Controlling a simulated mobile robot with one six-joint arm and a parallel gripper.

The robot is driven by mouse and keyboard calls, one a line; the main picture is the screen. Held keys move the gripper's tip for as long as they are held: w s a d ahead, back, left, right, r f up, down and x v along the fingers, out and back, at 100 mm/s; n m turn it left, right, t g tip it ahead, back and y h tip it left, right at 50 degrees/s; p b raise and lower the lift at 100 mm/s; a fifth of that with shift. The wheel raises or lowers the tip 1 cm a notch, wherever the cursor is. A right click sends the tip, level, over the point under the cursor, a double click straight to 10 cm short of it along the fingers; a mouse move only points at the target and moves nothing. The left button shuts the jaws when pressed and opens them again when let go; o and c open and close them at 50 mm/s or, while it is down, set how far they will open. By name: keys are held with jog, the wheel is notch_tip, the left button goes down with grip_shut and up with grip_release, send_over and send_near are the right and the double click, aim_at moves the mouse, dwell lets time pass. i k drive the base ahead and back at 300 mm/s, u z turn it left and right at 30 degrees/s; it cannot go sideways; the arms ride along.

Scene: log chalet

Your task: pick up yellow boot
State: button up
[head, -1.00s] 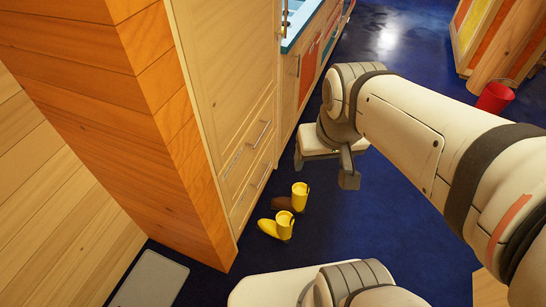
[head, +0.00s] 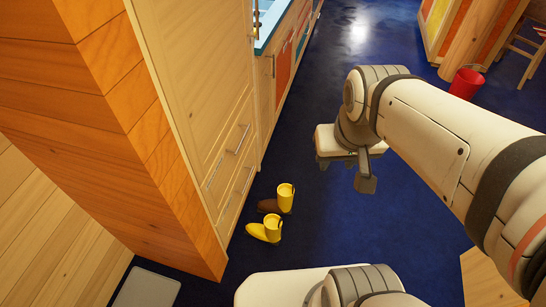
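A yellow boot (head: 265,230) stands on the dark blue floor in the head view, beside the wooden cabinet, its toe pointing left. Just behind it is a second boot (head: 279,200) with a yellow shaft and a brown foot. The two boots are close together; whether they touch is hard to tell. My gripper (head: 345,172) hangs above the floor, to the right of and farther back than the boots, apart from both. Its dark fingers appear spread, with nothing seen between them. The arm partly hides the gripper.
A tall wooden cabinet (head: 195,100) and an orange wooden wall end (head: 140,150) stand close left of the boots. A pale mat (head: 147,288) lies at lower left. A red bucket (head: 466,84) stands at upper right. Blue floor (head: 330,225) right of the boots is clear.

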aim_at(271, 233)
jog(key=z, duration=2.2)
jog(key=i, duration=1.8)
jog(key=u, duration=0.8)
jog(key=k, duration=0.1)
jog(key=u, duration=2.6)
jog(key=i, duration=1)
jog(key=u, duration=0.05)
